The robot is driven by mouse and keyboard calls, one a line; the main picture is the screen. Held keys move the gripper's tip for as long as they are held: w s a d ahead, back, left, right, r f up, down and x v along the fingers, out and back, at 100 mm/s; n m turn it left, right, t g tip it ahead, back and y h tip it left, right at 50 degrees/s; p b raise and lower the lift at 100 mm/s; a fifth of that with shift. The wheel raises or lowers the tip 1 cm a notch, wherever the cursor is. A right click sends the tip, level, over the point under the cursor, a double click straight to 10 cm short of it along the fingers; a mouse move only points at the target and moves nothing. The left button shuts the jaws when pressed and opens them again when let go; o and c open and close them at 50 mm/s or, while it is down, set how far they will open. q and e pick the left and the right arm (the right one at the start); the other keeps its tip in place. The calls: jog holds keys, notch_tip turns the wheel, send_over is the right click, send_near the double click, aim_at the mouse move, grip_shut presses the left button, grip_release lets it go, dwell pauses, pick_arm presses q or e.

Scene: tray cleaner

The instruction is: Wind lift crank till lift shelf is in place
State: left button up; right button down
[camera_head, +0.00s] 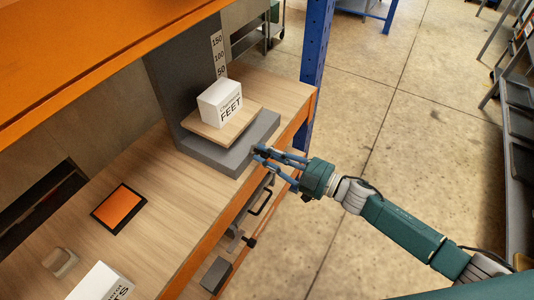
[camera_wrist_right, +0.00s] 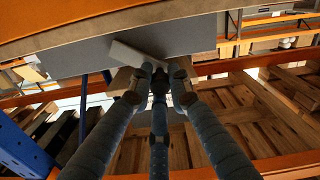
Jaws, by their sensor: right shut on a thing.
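The lift has a grey base (camera_head: 222,154) and an upright grey column with a scale marked 50, 100 and 150. Its wooden lift shelf (camera_head: 246,122) sits low, close above the base, and carries a white box (camera_head: 220,101) lettered FEET. My right gripper (camera_head: 266,156) is at the front right edge of the base, with its fingers closed together. In the right wrist view, the fingers (camera_wrist_right: 157,82) meet at the lift crank, whose pale grey arm (camera_wrist_right: 138,56) shows just beyond them. The grip itself is mostly hidden by the fingers. My left gripper is not in view.
An orange pad with a black border (camera_head: 120,208) lies on the wooden worktop (camera_head: 168,195). Another white box (camera_head: 100,283) stands at the bottom left. A black handle (camera_head: 262,201) sticks out below the worktop's orange edge. A blue post (camera_head: 315,60) rises behind.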

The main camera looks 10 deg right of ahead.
jog(key=shift+s+a+f+n+b, duration=0.1)
jog(key=shift+s+f+n+b, duration=0.15)
jog(key=shift+f+n+b, duration=0.75)
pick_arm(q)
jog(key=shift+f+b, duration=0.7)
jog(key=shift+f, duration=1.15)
pick_arm(e)
jog(key=shift+s+a+f+n, duration=0.1)
jog(key=shift+f+n, duration=0.15)
jog(key=shift+n, duration=0.65)
jog(key=shift+s+a+f+n, duration=0.1)
jog(key=shift+f+n, duration=0.1)
jog(key=shift+n, duration=0.7)
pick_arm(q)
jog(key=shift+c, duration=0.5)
